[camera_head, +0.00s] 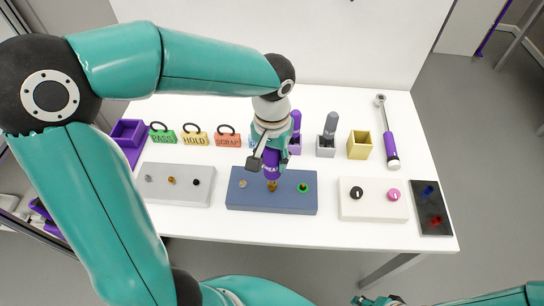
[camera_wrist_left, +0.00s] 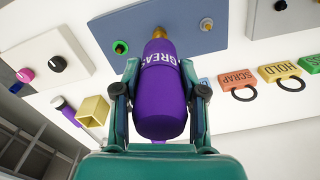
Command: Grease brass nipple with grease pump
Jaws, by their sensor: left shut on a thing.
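My left gripper (camera_head: 271,152) is shut on the purple grease pump (camera_head: 271,166), which points down at the blue board (camera_head: 235,203). In the left wrist view the pump (camera_wrist_left: 160,100) shows part of its white lettering between the two fingers (camera_wrist_left: 160,105). The brass nipple (camera_head: 272,187) is at the board's middle, right below the pump. In the wrist view a brass piece (camera_wrist_left: 158,32) shows at the pump's far end; I cannot tell whether pump and nipple touch. My right gripper (camera_head: 379,300) is partly in view at the bottom edge; its jaws are unclear.
The board also bears a dull tan fitting (camera_head: 242,184) and a green-ringed one (camera_head: 303,188). A grey board (camera_head: 180,194) is left, a white knob panel (camera_head: 372,211) right.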

